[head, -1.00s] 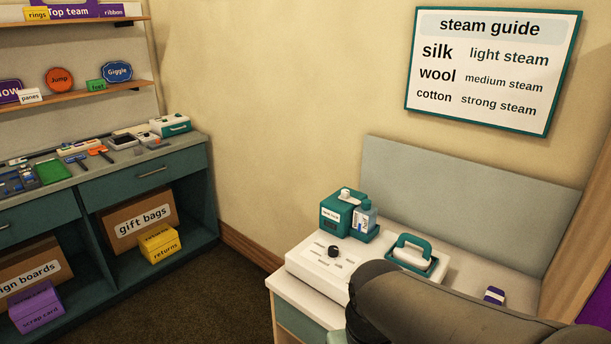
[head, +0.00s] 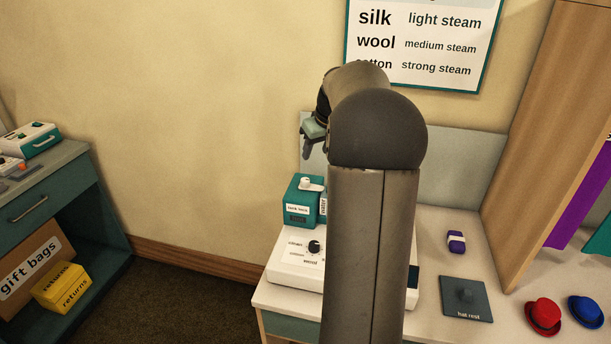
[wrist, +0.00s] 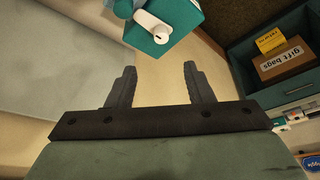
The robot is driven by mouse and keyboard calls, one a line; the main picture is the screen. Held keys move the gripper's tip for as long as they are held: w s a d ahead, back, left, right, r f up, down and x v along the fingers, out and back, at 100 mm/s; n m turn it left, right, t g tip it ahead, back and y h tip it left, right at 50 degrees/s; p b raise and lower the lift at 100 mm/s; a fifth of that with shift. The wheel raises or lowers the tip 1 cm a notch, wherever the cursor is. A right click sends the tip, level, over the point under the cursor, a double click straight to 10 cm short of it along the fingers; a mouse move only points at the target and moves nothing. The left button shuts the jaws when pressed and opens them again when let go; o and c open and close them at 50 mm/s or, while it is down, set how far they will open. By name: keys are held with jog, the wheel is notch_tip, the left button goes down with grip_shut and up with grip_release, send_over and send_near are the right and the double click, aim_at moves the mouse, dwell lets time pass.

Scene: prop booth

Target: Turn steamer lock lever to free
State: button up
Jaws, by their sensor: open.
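The teal steamer tank box (head: 294,213) stands at the back left of the white steamer base (head: 290,275), with a small label on its front. Its white lock lever (head: 312,184) lies on top, pointing right in the head view. In the wrist view the lever (wrist: 152,27) shows on the teal top (wrist: 181,20) beyond my fingertips. My gripper (head: 308,147) is above the tank in the head view, and apart from it. Its two fingers (wrist: 160,68) are spread with nothing between them. My arm hides the right part of the steamer.
A black dial (head: 314,247) is on the base. A purple-and-white item (head: 456,242), a dark hat rest (head: 466,299), a red hat (head: 543,316) and a blue hat (head: 586,311) are to the right. A wooden panel (head: 535,150) bounds the counter. The wall left of the tank is clear.

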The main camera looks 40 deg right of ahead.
aim_at(305, 179)
jog(key=p+x, duration=0.2)
jog(key=x, duration=1.1)
jog(key=shift+w+a+f, duration=0.1)
jog(key=shift+a+f, duration=0.1)
jog(key=shift+f, duration=0.1)
jog(key=c, duration=1)
